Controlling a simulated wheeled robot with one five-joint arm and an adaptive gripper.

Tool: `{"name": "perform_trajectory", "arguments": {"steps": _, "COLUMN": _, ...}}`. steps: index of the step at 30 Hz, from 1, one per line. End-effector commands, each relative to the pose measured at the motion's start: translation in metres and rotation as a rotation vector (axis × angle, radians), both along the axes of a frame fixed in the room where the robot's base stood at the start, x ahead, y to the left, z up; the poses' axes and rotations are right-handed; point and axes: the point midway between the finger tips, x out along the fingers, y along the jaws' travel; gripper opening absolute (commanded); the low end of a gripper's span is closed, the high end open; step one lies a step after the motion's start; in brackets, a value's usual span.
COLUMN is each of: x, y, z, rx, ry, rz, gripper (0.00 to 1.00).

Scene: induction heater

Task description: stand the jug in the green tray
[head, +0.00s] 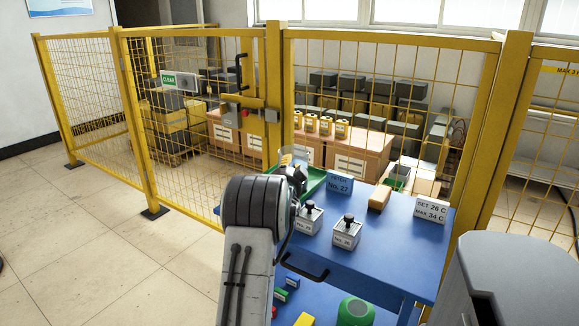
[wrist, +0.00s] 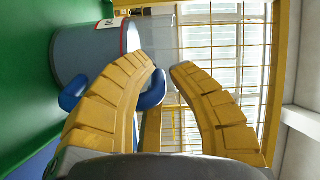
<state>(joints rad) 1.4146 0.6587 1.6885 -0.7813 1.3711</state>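The jug (wrist: 92,42) is a grey-blue cylinder with a blue handle and a pale upper end. In the wrist view it lies sideways in the picture, its base end toward the green tray (wrist: 25,90). I cannot tell whether the base touches the tray. In the head view a pale bit of the jug (head: 294,151) shows above my gripper (head: 292,172), and a strip of the green tray (head: 314,183) shows beside it. My gripper's yellow fingers (wrist: 162,66) are apart at the tips. The blue handle shows on both sides of one finger, which hides part of it.
The blue table (head: 390,255) holds two grey boxes with black knobs (head: 345,233), a tan block (head: 379,197) and small signs (head: 339,182). A yellow mesh fence (head: 390,110) stands behind. A grey bin (head: 515,275) is at the right front.

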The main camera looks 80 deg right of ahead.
Motion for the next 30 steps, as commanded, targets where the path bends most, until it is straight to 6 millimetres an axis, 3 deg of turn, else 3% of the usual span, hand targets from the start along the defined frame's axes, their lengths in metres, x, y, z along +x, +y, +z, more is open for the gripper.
{"name": "perform_trajectory", "arguments": {"steps": 5, "x": 0.0, "y": 0.0, "z": 0.001, "rx": -0.001, "ry": 0.0, "rz": 0.0, "gripper": 0.31}}
{"name": "perform_trajectory", "arguments": {"steps": 17, "x": -0.001, "y": 0.006, "z": 0.002, "rx": -0.003, "ry": 0.0, "rz": 0.001, "gripper": 0.31}}
{"name": "perform_trajectory", "arguments": {"steps": 30, "x": -0.01, "y": 0.062, "z": 0.001, "rx": -0.003, "ry": 0.0, "rz": 0.001, "gripper": 0.31}}
